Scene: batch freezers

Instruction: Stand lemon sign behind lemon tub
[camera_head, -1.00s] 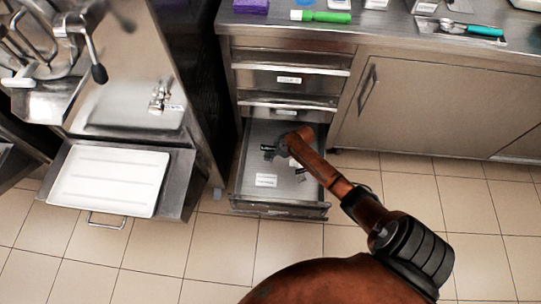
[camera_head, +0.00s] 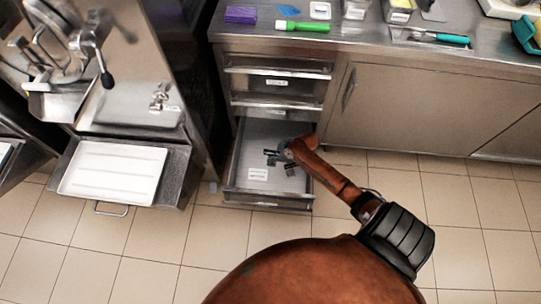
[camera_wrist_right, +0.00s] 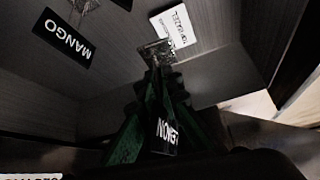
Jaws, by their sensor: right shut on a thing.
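My right gripper (camera_head: 282,155) is inside the open drawer (camera_head: 239,187), low over its floor. In the right wrist view my gripper (camera_wrist_right: 157,100) is shut on a dark sign, the lemon sign (camera_wrist_right: 165,135), whose white lettering shows upside down and partly hidden. A dark mango sign (camera_wrist_right: 63,38) and a white sign (camera_wrist_right: 176,27) lie in the drawer beside it. On the counter, small tubs stand along the back edge, one with a yellowish tint (camera_head: 399,14); I cannot read which is the lemon tub. My left gripper is out of view.
The steel counter (camera_head: 350,38) above the drawer holds a purple block (camera_head: 240,15), a green-handled tool (camera_head: 302,26) and a tray with a teal-handled tool (camera_head: 452,38). Two closed drawers sit above the open one. A machine with a white tray (camera_head: 113,172) stands left. The tiled floor is clear.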

